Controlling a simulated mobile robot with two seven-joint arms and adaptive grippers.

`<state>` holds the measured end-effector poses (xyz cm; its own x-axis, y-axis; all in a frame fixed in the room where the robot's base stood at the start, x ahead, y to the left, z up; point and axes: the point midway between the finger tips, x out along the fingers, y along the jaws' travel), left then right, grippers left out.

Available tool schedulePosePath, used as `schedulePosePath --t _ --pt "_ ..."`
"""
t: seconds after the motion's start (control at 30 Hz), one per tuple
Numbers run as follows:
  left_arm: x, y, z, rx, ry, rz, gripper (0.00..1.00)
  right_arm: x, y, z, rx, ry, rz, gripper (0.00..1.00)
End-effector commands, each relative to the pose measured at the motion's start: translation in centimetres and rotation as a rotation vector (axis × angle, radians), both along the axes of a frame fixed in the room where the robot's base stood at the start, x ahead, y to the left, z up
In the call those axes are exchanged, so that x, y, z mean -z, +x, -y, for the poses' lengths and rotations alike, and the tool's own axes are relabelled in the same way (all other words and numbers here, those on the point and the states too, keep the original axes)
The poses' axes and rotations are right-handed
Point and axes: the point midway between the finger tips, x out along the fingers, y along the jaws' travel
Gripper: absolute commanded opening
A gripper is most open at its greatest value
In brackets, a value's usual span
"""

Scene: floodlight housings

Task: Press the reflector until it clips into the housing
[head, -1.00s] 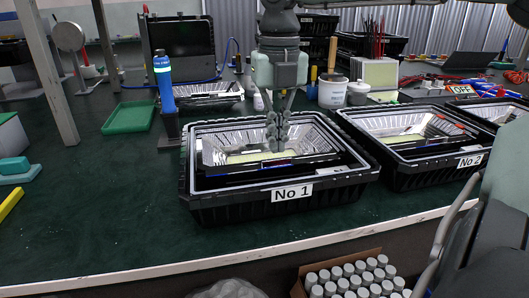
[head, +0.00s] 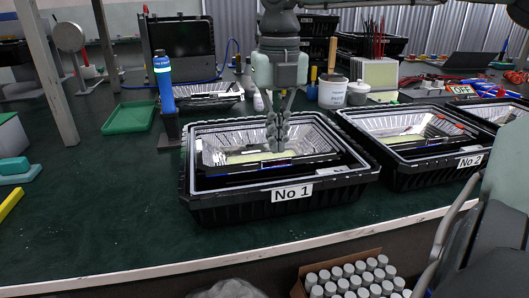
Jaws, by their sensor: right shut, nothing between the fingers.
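The black housing labelled No 1 (head: 232,212) stands on the bench in the middle of the head view. Inside it is a silver faceted reflector (head: 221,145) with a pale yellowish panel at its bottom. My right gripper (head: 277,146) points straight down over the reflector, its fingers shut and empty. The fingertips overlap the reflector's middle in the picture; I cannot tell whether they touch it. The reflector's rim looks close to the housing's rim at the back, while a dark gap shows along the front. My left gripper is not in view.
A second housing, No 2 (head: 412,180), stands close on the right with its own reflector. A blue bottle (head: 163,82) and a green tray (head: 129,118) are to the left. A white tub (head: 332,93) stands behind.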

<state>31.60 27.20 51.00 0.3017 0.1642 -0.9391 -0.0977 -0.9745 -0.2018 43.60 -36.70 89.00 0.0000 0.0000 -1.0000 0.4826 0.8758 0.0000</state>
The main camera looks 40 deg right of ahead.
Motion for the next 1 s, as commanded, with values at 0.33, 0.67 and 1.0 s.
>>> schedulePosePath --t 0.33,0.67,1.0 --pt "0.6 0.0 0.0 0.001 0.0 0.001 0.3 0.7 0.0 0.0 0.0 0.0 0.0 0.0" --pt "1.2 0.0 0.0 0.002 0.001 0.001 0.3 1.4 0.0 0.0 0.0 0.0 0.0 0.0" --pt "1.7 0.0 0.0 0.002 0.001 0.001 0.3 2.1 0.0 0.0 0.0 0.0 0.0 0.0"
